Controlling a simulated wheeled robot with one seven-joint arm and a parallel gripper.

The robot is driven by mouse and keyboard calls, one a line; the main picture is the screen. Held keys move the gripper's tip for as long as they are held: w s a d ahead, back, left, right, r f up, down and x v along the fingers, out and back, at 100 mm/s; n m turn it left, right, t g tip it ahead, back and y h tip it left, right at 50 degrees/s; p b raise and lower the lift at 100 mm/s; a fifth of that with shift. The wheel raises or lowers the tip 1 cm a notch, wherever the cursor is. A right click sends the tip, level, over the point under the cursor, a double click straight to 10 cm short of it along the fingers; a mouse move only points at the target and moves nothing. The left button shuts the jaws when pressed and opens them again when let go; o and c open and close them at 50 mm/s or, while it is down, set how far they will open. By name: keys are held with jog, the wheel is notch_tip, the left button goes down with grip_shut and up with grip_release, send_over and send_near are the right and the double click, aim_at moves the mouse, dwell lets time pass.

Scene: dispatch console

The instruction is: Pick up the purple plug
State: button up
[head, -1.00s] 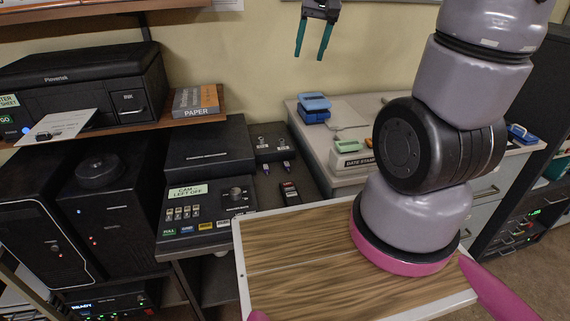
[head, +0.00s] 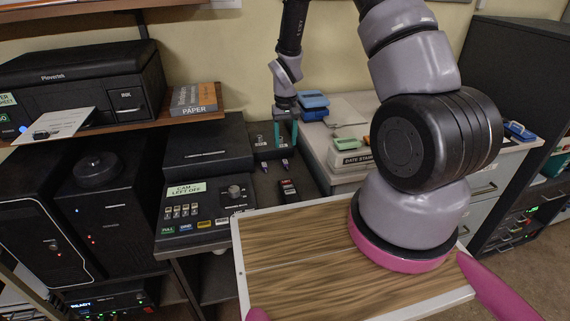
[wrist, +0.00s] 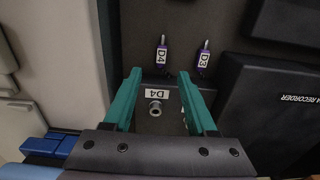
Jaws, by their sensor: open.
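Two small purple plugs with metal tips lie on the dark desk. In the wrist view one plug (wrist: 162,54) has a tag reading D4, and the other plug (wrist: 204,56) to its right has a tag reading D3. In the head view they show in front of the dark jack box (head: 262,143). My gripper (head: 286,136) is open and empty at that box. In the wrist view its green fingers (wrist: 155,100) stand either side of a metal socket labelled D4 (wrist: 155,107). Both plugs lie beyond the fingertips, apart from them.
A black recorder (head: 207,148) and a button console (head: 200,212) stand left of the plugs. A small dark device (head: 289,190) lies in front of them. A pale desk (head: 340,130) with blue and green stampers is to the right.

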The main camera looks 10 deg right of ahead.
aim_at(285, 161)
notch_tip(285, 161, down, 8)
jog(key=shift+a+r, duration=0.1)
jog(key=shift+r, duration=0.05)
grip_shut()
dwell(0.3)
